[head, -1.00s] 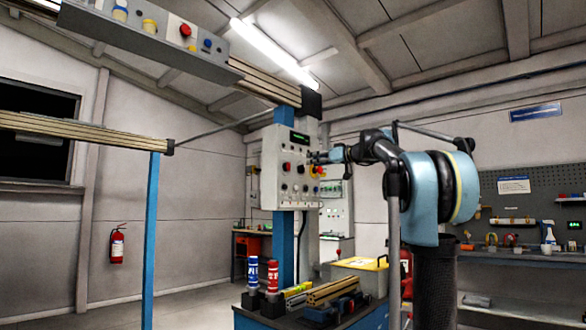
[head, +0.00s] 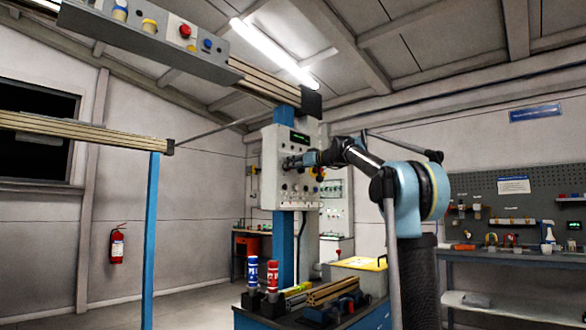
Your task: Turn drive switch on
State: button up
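The grey control panel (head: 272,183) is fixed to the blue column at the centre. It has a dark display with green figures (head: 299,138) at its top and several small switches and knobs on its face. Which of them is the drive switch is too small to tell. My gripper (head: 289,163) is at the panel's front, at mid-height, around where a red button showed before. Its fingers are too small to make out, and whether they touch the panel cannot be told. A yellow and red knob (head: 318,173) shows at the panel's right side.
A bench below holds a blue bottle (head: 252,272), a red bottle (head: 272,276), metal profiles (head: 330,290) and a yellow-topped box (head: 360,263). A long beam with buttons (head: 150,30) hangs at upper left. A blue post (head: 151,235) stands left. A pegboard workbench (head: 500,255) is at right.

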grip_shut()
jog(key=shift+m, duration=0.4)
jog(key=m, duration=0.5)
jog(key=w+f+m, duration=0.1)
jog(key=m, duration=0.5)
jog(key=d+m, duration=0.1)
jog(key=m, duration=0.5)
jog(key=shift+w+f, duration=0.15)
jog(key=shift+f, duration=0.1)
dwell(0.3)
